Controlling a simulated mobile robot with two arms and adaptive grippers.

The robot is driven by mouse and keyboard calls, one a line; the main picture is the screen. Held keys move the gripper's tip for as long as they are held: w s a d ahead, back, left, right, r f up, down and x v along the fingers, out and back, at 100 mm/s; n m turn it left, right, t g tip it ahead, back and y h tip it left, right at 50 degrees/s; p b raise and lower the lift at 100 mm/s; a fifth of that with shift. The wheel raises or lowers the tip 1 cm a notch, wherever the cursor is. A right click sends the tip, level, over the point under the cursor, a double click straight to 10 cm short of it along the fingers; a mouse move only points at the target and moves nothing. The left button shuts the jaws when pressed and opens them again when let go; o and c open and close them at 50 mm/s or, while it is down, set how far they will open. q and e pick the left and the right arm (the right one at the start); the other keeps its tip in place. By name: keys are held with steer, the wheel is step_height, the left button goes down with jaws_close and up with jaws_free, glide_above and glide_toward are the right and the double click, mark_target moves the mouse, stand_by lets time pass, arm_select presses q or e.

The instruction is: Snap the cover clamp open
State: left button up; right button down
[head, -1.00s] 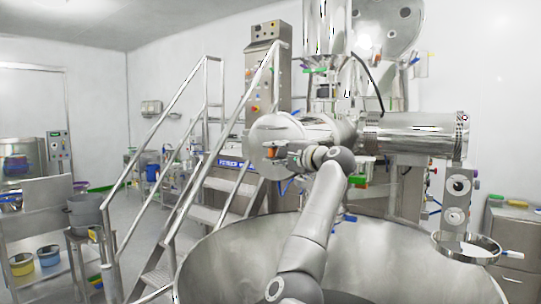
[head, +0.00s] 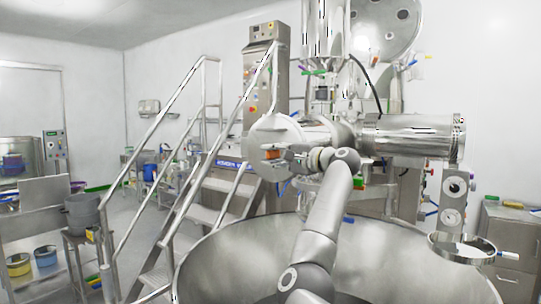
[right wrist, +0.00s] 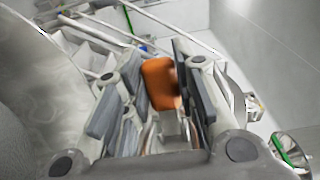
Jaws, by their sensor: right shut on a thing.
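The cover clamp's orange handle (head: 271,154) shows in front of the round steel cover (head: 263,128) of the machine's horizontal drum. My right gripper (head: 274,156) reaches in front of this cover and is shut on the orange handle. In the right wrist view the orange handle (right wrist: 159,82) sits between the two dark finger pads of my right gripper (right wrist: 155,92). A curved steel surface fills the left of that view. The rest of the clamp is hidden by the fingers. My left gripper is not in view.
A wide open steel bowl (head: 390,260) lies below my right arm. Metal stairs with handrails (head: 190,160) stand left of the drum. A second steel cylinder (head: 410,135) is to its right. A cart with buckets (head: 45,255) stands at the far left.

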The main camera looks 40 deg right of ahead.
steer(key=shift+s+d+r+h, duration=0.3)
steer(key=shift+d+r, duration=0.15)
steer(key=shift+r, duration=0.05)
steer(key=c, duration=1.5)
jaws_free()
steer(key=shift+o, duration=1.2)
steer(key=shift+w+d+f, duration=0.1)
steer(key=shift+d+f, duration=0.1)
steer(key=shift+o, duration=0.5)
steer(key=shift+d+f, duration=0.2)
steer(key=shift+d, duration=0.15)
steer(key=shift+a, duration=0.1)
steer(key=shift+s, duration=0.4)
steer(key=s+d, duration=0.1)
steer(key=s, duration=1)
steer(key=shift+s, duration=0.25)
